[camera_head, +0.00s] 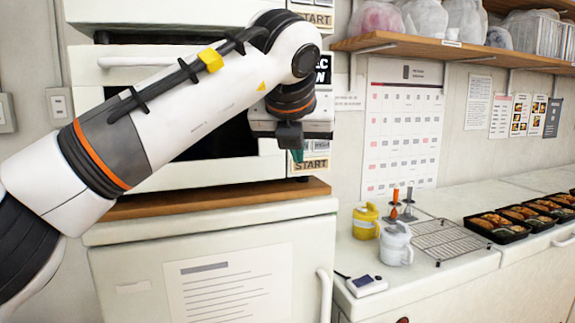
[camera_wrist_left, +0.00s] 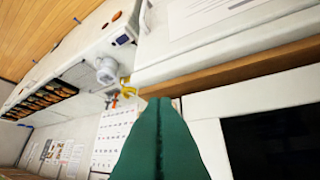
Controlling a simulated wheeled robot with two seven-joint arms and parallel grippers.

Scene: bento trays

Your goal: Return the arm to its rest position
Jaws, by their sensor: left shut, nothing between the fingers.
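My left arm reaches in from the left across the head view, in front of the stacked white ovens. My left gripper (camera_head: 297,156) hangs at the arm's end, pointing down, beside the oven's START labels at its right edge. Its green fingers (camera_wrist_left: 160,140) fill the lower middle of the left wrist view, pressed together with nothing between them. My right gripper is in neither view.
A wooden board (camera_head: 220,197) lies on the white cabinet (camera_head: 140,268) below the gripper. The counter at right holds a yellow jug (camera_head: 365,222), a white jug (camera_head: 396,246), a wire rack (camera_head: 445,238), a small device (camera_head: 366,286) and bento trays (camera_head: 497,227). A shelf (camera_head: 450,48) hangs above.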

